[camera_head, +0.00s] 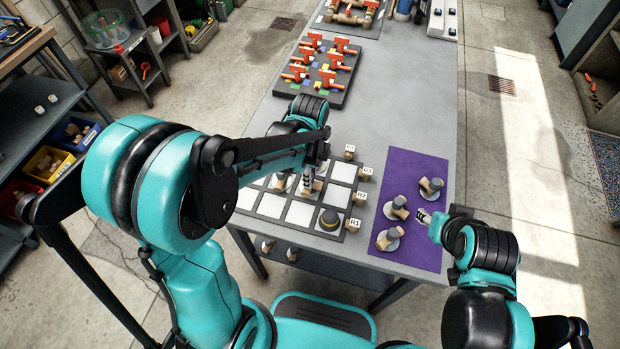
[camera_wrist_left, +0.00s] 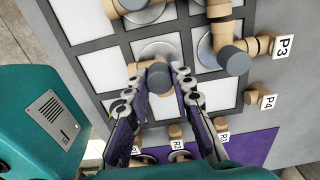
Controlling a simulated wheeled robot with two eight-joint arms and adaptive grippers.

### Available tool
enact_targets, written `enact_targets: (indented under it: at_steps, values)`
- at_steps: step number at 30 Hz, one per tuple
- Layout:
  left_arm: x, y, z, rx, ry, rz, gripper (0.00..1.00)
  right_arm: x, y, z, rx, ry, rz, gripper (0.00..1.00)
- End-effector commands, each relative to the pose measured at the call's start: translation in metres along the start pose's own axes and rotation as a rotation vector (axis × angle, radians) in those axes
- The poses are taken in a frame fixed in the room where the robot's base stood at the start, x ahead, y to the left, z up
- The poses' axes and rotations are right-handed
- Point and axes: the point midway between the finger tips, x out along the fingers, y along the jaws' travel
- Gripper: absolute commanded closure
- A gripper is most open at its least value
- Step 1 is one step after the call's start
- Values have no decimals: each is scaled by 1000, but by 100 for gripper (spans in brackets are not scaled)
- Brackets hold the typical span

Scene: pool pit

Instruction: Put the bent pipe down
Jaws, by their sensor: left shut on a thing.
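My left gripper (camera_head: 309,186) is shut on a bent pipe (camera_wrist_left: 159,76), tan with a grey end, over the gridded board (camera_head: 300,212). The left wrist view shows this pipe between the two fingertips (camera_wrist_left: 165,82), above a pale disc in a white cell. I cannot tell whether it touches the disc. Other bent pipes (camera_wrist_left: 232,58) stand on neighbouring cells. My right gripper (camera_head: 427,217) is at the right edge of the purple mat (camera_head: 425,255), beside several bent pipes (camera_head: 397,208); its jaw state is unclear.
Tan labelled blocks (camera_head: 359,197) line the board's right edge. A rack of red-handled valves (camera_head: 325,72) stands farther back. Grey table surface (camera_head: 405,110) is clear behind the mat.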

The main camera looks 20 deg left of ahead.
Motion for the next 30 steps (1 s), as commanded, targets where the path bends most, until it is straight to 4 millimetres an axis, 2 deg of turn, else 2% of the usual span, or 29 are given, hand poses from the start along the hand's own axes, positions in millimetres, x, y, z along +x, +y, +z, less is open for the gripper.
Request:
enact_targets:
  at_steps: [1, 12, 13, 15, 25, 30]
  values:
    - [6, 0, 0, 0, 0, 0, 100, 3, 0, 2, 0, 0, 0, 60]
    - [9, 0, 0, 0, 0, 0, 100, 5, 0, 4, 0, 0, 0, 60]
    - [8, 0, 0, 0, 0, 0, 69, 4, 0, 3, 0, 0, 0, 60]
    - [8, 0, 0, 0, 0, 0, 56, 4, 0, 3, 0, 0, 0, 60]
    - [5, 0, 0, 0, 0, 0, 56, 2, 0, 1, 0, 0, 0, 60]
    - [-18, 0, 0, 0, 0, 0, 56, -6, 0, -5, 0, 0, 0, 60]
